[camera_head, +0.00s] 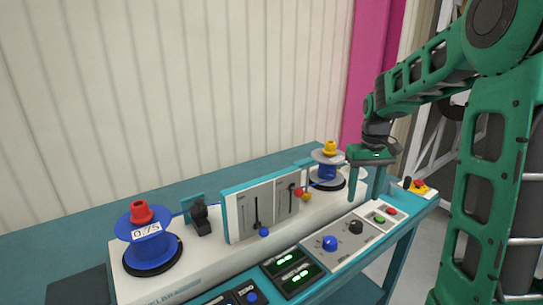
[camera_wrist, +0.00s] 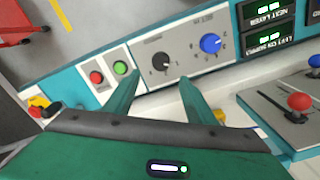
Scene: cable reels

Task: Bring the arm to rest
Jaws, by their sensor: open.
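My green arm reaches in from the right of the head view, with my gripper (camera_head: 367,190) pointing down above the right part of the bench (camera_head: 66,231). The two fingers are apart with nothing between them. In the wrist view my gripper (camera_wrist: 160,92) also shows open and empty. Its fingers stand over the front panel (camera_wrist: 178,72), near a black knob (camera_wrist: 161,62). I cannot tell how far above the panel the fingertips are.
A blue reel (camera_head: 148,244) with a red knob stands at the left. Another reel (camera_head: 327,171) with a yellow knob stands just left of my gripper. Between them is an upright lever panel (camera_head: 236,211). Green and red buttons (camera_head: 380,219) sit at the front right.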

